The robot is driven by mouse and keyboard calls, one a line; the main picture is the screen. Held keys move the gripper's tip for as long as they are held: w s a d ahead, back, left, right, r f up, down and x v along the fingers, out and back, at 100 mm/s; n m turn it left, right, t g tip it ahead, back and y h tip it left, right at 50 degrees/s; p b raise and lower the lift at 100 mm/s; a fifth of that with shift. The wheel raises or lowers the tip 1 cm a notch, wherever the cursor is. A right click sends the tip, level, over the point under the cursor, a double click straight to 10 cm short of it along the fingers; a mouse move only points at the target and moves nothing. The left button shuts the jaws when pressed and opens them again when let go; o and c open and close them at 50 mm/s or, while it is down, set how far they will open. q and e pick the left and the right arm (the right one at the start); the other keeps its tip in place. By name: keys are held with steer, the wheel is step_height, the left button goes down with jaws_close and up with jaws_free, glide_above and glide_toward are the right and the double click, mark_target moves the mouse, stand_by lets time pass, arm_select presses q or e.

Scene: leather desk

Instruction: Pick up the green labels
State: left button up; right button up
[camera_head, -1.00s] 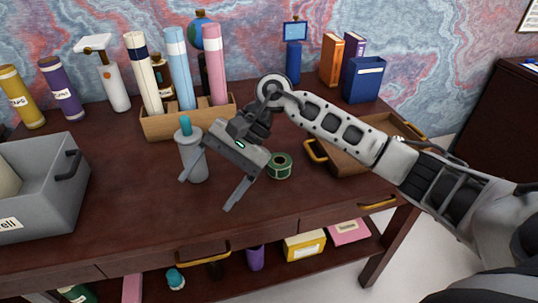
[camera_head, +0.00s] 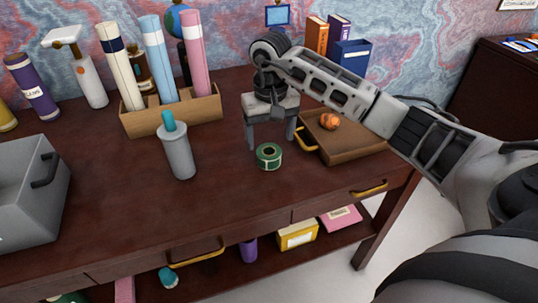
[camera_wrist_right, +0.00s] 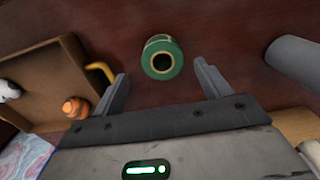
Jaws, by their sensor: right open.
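A green roll of labels (camera_head: 269,156) with a pale core ring stands on the dark desk, just in front of my right gripper. My right gripper (camera_head: 270,138) points down over the desk, its fingers apart, with the roll near the gap between them. In the right wrist view the green roll (camera_wrist_right: 162,58) lies just beyond and between the two open fingertips (camera_wrist_right: 158,75), touching neither. My left gripper is not in view.
A wooden tray (camera_head: 350,150) with an orange object (camera_head: 330,121) stands right of the roll. A wooden box (camera_head: 200,112) holds tall rolls behind. A grey bin (camera_head: 30,200) is at far left.

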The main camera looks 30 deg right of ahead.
mark_target(269, 151)
steer(key=shift+w+a+f+p, duration=0.1)
steer(key=shift+f+p, duration=0.15)
steer(key=shift+f, duration=1.15)
steer(key=shift+a+f+p, duration=0.1)
steer(key=shift+f+p, duration=0.1)
steer(key=shift+f, duration=1.15)
steer(key=c, duration=1.2)
steer(key=shift+o, duration=0.2)
steer(key=shift+r, duration=0.1)
